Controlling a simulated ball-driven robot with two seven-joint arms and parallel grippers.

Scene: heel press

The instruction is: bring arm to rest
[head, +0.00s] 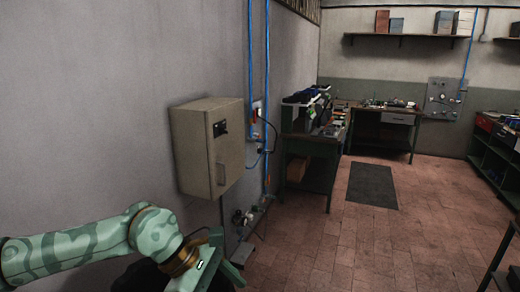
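My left arm, green with a darker pattern, reaches in from the lower left of the head view. Its gripper (217,260) is low in the picture, in front of the wall and below the beige wall cabinet (208,147). I cannot make out whether its fingers are apart or together, and I see nothing clearly held in it. My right arm and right gripper are not in view.
Blue pipes (267,60) run down the wall beside the cabinet. A cluttered workbench (313,147) stands beyond it, with a dark mat (372,186) on the tiled floor. A dark shelf unit (489,155) stands at right. The middle floor is clear.

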